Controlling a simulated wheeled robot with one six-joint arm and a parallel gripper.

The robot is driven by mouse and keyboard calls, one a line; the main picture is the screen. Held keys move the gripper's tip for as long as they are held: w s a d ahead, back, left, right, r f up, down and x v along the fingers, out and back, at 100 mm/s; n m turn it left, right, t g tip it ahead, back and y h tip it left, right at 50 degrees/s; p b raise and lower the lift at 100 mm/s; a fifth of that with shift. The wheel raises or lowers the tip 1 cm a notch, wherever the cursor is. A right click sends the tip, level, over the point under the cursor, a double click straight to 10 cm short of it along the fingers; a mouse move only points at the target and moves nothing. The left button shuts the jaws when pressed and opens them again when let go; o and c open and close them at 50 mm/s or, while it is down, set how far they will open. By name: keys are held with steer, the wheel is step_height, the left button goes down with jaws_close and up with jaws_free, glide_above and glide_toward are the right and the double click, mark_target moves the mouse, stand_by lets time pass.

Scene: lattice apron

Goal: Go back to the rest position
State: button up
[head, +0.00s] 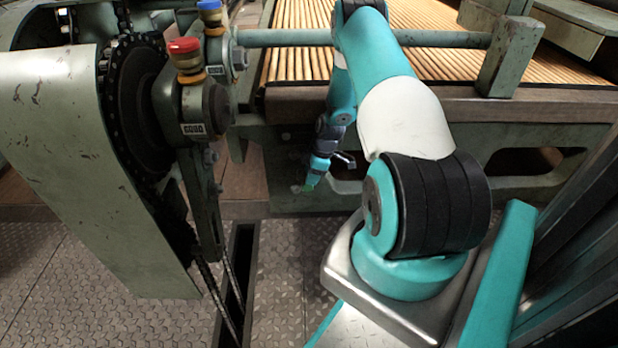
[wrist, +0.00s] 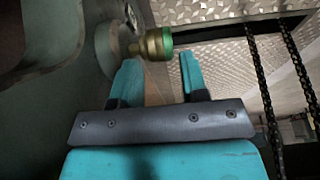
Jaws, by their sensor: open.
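My gripper (head: 326,170) hangs low in front of the green machine frame in the head view, small and partly hard to make out. In the wrist view, my gripper (wrist: 158,76) has its two teal fingers apart, with nothing held between them. A green and brass knob (wrist: 157,44) on a round base lies just beyond the fingertips. I cannot tell from this view whether a finger touches its base. My teal and white arm reaches forward and bends down to the gripper.
A slatted bed (head: 440,45) lies behind the arm, with a green bar (head: 285,38) across its front. At left stand a chain sprocket (head: 137,100), a red-capped knob (head: 184,47) and a blue-capped knob (head: 209,8). Chains run into a floor slot (head: 239,275). Metal floor plates (head: 285,245) show beside it.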

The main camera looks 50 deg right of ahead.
steer(key=v, duration=0.3)
steer(key=shift+p, duration=0.4)
